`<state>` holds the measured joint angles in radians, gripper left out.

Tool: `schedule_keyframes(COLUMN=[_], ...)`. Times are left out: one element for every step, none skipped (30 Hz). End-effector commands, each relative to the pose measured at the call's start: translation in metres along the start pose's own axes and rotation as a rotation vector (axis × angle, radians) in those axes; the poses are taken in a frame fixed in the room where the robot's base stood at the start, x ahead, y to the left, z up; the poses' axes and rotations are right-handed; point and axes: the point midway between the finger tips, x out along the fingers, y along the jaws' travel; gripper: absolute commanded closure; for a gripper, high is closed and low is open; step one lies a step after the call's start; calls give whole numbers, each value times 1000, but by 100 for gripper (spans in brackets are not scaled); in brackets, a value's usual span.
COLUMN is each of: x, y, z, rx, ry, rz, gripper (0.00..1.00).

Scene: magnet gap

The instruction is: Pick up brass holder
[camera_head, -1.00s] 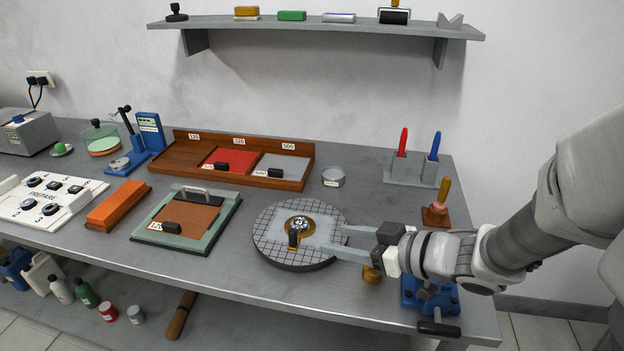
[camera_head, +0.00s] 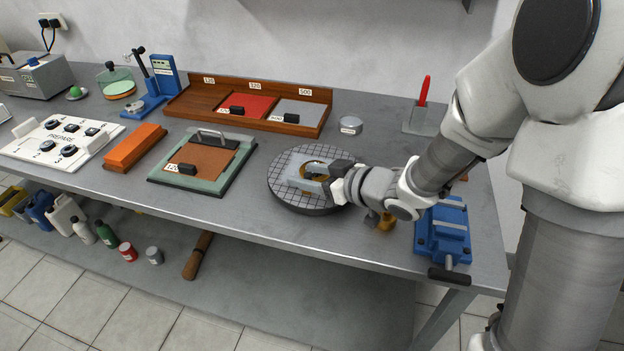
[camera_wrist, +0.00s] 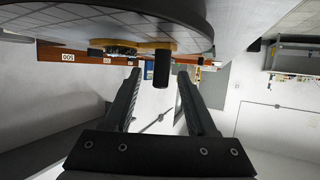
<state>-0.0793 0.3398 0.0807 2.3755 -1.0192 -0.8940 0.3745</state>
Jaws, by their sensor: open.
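The brass holder (camera_head: 315,167) lies on the round grid-lined plate (camera_head: 318,208) and is partly hidden behind my gripper in the head view. In the wrist view the scene appears upside down, and the holder (camera_wrist: 150,46) shows edge-on against the plate (camera_wrist: 190,22), with a dark upright knob (camera_wrist: 161,70) on it. My gripper (camera_head: 298,179) is open over the plate. In the wrist view the knob stands between the two spread fingers (camera_wrist: 158,76), near their tips, with gaps on both sides. Contact with the holder does not show.
A blue vise (camera_head: 442,232) stands right of the plate, with a small brass piece (camera_head: 386,222) between them. A green-framed board (camera_head: 203,162) lies to the left, a wooden tray (camera_head: 245,115) and round tin (camera_head: 350,125) behind. The bench front left of the plate is clear.

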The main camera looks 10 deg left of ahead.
Motion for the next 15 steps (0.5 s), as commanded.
schedule_keyframes(x=[11,15,20,24,27,30,32,33,34,34,33,33,33,33,33], y=[-2,-2,-1,-1,-1,-1,-1,-1,-1,-1,0,0,0,0,0], z=[4,4,4,3,3,3,2,2,2,2,1,1,1,1,1], rx=[-1,-2,-1,-1,-1,-1,-1,0,0,0,0,0,0,0,0], ry=[0,0,0,0,0,-1,0,0,0,0,0,0,0,0,0], rz=[-4,-5,-3,-3,-3,-3,-2,-2,-1,-1,0,0,0,0,0], gripper=[43,43,43,43,43,43,43,43,43,43,43,43,43,43,47])
